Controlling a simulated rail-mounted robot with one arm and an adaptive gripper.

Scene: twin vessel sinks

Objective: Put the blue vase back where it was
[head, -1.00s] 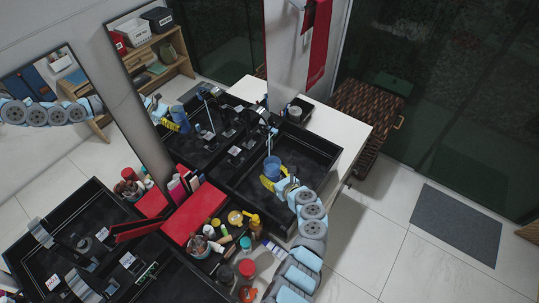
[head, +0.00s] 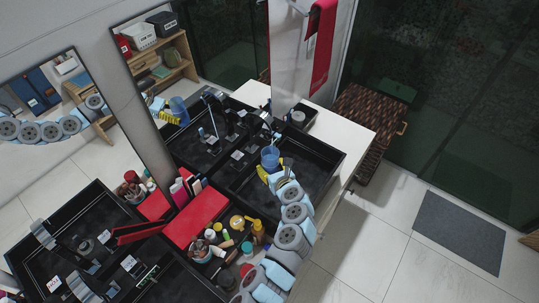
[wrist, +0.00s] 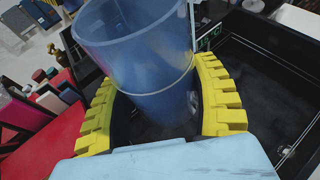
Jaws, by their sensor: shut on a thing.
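The blue vase (head: 270,157) is a blue, open-topped cylinder. It is held over the far black sink basin (head: 318,150). My gripper (head: 273,170) has yellow fingers and is shut around the vase. In the wrist view the vase (wrist: 135,55) stands large in the middle, slightly tilted, with the yellow fingers of my gripper (wrist: 155,100) on both sides of it. The vase's underside is hidden there. The vase and my gripper also show in the mirror on the left.
A red box (head: 196,214) and a crowded tray of bottles and jars (head: 222,250) stand between the two sinks. A black faucet (head: 268,122) rises behind the far basin. White counter (head: 352,122) is bare at the right.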

